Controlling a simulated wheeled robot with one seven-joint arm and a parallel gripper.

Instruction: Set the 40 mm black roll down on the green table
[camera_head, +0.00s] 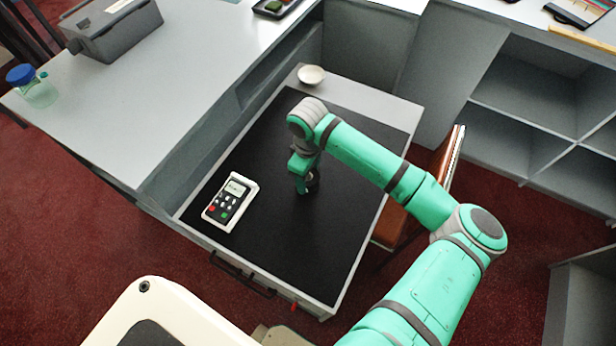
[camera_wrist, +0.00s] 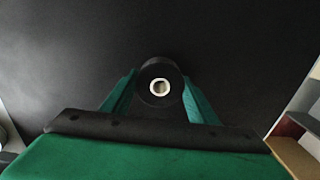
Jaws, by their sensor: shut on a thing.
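A black roll with a pale core hole (camera_wrist: 178,80) shows in the wrist view, between the two green fingers of my gripper (camera_wrist: 160,95), which is shut on it. In the head view my gripper (camera_head: 307,188) points down over the black top (camera_head: 290,245) of a low grey unit, and the roll is hard to make out against that dark surface. I cannot tell whether the roll touches the surface. No green table shows in either view; the surface under my gripper is black.
A white keypad device (camera_head: 230,202) lies on the black top, left of my gripper. A white bowl (camera_head: 312,75) stands at the far edge. A brown chair (camera_head: 395,222) is close on the right. Bare black surface lies in front of my gripper.

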